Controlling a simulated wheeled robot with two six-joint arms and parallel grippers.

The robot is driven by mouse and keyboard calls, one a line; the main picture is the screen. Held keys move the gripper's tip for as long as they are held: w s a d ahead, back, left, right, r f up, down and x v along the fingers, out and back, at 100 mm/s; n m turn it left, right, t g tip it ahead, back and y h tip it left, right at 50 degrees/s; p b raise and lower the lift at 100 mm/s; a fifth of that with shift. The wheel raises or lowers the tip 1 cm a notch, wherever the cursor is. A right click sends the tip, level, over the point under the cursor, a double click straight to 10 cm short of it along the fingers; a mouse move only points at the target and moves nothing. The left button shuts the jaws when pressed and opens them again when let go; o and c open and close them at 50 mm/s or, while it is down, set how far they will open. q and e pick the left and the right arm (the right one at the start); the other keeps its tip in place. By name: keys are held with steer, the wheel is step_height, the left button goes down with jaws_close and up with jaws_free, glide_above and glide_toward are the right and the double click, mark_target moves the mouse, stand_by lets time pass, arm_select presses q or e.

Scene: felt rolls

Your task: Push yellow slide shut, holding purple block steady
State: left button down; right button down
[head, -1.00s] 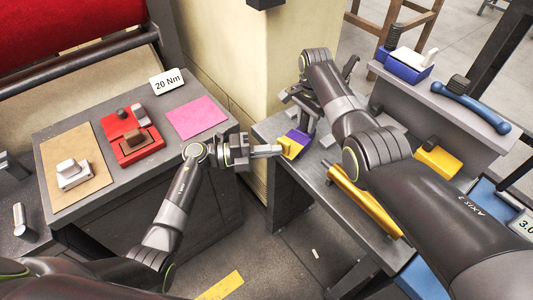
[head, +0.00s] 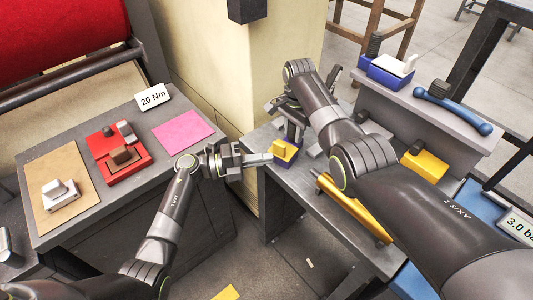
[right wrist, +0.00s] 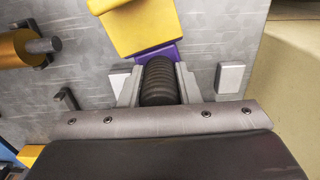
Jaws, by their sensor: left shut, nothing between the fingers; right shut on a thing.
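The purple block (head: 292,143) with its yellow slide (head: 280,149) sits near the far left corner of the right-hand grey bench. In the right wrist view the yellow slide (right wrist: 140,25) sticks out beyond the purple block (right wrist: 160,53). My right gripper (right wrist: 159,78) is shut on the block's dark ribbed knob (right wrist: 158,88); in the head view my right arm partly covers it. My left gripper (head: 268,158) is shut and empty, its tips close beside the slide's left side. I cannot tell if they touch it.
A yellow cylinder (head: 350,205) lies along the right-hand bench, close to my right arm. A raised grey shelf (head: 440,110) behind holds a blue box (head: 390,75) and a blue handle (head: 453,107). The left bench holds a red box (head: 122,160) and a pink sheet (head: 183,131).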

steer(key=shift+s, duration=0.1)
arm_select(q)
steer(key=s+v, duration=0.1)
steer(key=v, duration=1)
steer(key=shift+s, duration=0.1)
arm_select(e)
jaws_free()
arm_select(q)
steer(key=shift+r+p, duration=0.25)
steer(key=shift+p, duration=0.05)
arm_select(e)
steer(key=shift+r, duration=0.2)
arm_select(q)
steer(key=shift+r+p, duration=1.55)
arm_select(e)
steer(key=shift+r, duration=1.3)
